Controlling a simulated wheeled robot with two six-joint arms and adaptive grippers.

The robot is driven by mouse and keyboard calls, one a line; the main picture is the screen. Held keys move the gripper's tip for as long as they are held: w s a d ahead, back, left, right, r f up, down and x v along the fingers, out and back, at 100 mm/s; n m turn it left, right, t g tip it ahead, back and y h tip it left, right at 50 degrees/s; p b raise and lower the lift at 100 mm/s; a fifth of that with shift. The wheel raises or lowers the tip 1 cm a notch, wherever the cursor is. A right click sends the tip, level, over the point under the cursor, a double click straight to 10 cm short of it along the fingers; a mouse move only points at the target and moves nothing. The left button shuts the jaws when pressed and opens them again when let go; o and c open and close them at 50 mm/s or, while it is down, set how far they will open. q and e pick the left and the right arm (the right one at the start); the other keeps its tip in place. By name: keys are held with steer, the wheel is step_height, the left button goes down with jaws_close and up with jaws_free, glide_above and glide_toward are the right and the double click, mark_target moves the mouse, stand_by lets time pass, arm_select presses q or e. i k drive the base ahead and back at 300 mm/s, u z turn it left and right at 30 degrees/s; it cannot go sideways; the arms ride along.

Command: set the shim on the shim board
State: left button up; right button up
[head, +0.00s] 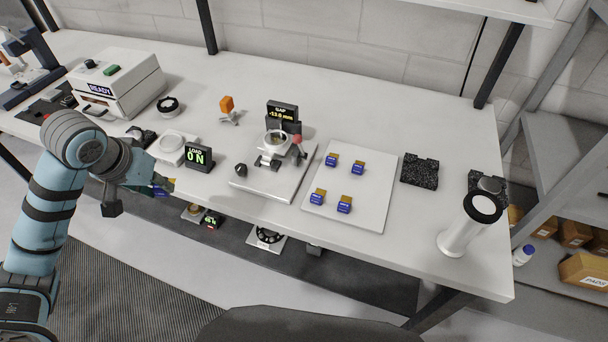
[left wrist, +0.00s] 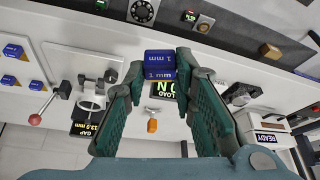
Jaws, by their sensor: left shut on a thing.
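My left gripper (head: 166,186) is shut on a blue shim (left wrist: 160,64), marked 1 mm, at its fingertips. In the head view only a bit of this shim (head: 159,190) shows; the gripper hides the rest. The gripper is at the front edge of the bench, left of the load display. The shim board (head: 372,203) is a white plate on the bench, right of the mirror fixture (head: 275,160) and well to the right of my gripper. Several blue shims with tan parts stand on it, apart from each other. My right gripper is not in view.
The load display (head: 198,158) reads 0 N, and the gap display (head: 283,112) stands behind the fixture. A red-knobbed lever (head: 297,141) sticks up beside the fixture. Black blocks (head: 420,171) and a white post (head: 468,228) stand right of the board.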

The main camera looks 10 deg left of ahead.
mark_target(376, 209)
steer(key=u, duration=0.55)
steer(key=k, duration=1.1)
steer(key=z, duration=1.55)
steer(key=i, duration=0.5)
steer(key=z, duration=0.05)
